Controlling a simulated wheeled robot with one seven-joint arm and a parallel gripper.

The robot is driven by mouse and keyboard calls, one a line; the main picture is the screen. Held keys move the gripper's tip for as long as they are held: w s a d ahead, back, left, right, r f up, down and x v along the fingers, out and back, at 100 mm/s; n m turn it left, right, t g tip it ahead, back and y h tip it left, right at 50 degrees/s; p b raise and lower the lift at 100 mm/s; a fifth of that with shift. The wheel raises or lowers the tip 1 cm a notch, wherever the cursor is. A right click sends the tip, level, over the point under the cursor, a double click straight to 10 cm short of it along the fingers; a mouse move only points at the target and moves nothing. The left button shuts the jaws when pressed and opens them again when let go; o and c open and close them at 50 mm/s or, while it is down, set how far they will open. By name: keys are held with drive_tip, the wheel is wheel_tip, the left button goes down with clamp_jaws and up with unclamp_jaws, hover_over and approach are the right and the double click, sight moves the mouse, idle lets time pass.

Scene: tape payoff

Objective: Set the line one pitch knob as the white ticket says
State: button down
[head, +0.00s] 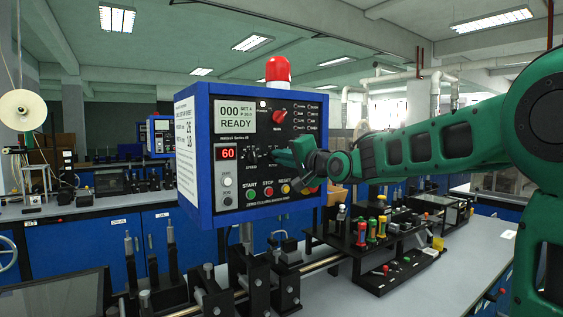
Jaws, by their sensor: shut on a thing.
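My green gripper (284,157) reaches in from the right and is shut at the panel's middle right, on what seems to be a knob. My fingers hide that knob, its pointer and its scale, so its setting cannot be told.
A red knob (279,115) sits above my gripper, a red "60" display (228,153) to its left. Coloured push buttons (269,191) line the panel bottom close below my gripper. A red beacon (278,70) tops the box. Coloured-handled tools (371,231) stand on the bench at right.

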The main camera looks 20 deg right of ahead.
drive_tip(key=shift+f, duration=0.2)
drive_tip(key=n, duration=2.6)
drive_tip(key=shift+w+d+f+n, duration=0.1)
drive_tip(key=shift+d+f+n, duration=0.1)
drive_tip(key=shift+f+n, duration=0.1)
idle(0.4)
drive_tip(key=c, duration=1.8)
unclamp_jaws()
drive_tip(key=shift+r, duration=0.1)
drive_tip(key=shift+c, duration=0.2)
drive_tip(key=shift+r, duration=0.15)
drive_tip(key=shift+a+r, duration=0.1)
